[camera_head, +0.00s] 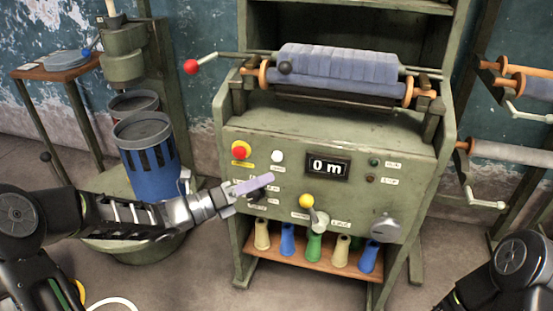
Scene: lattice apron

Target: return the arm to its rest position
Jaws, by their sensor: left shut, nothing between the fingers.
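My left arm comes in from the left, and its gripper (262,186) is in front of the green machine's (355,150) control panel. The fingers are closed with nothing seen between them. They overlap the panel below a white button (277,156), and I cannot tell whether they touch it. A small dark control beside the fingers is partly hidden. Of my right arm only a dark joint (520,260) shows at the lower right; its gripper is out of view.
The panel has a red button (240,150), a "0 m" display (327,166) and a yellow-knobbed lever (306,201). Several cones (314,247) stand on the shelf below. A blue slotted drum (150,170) stands behind my left forearm. Bare floor lies in front.

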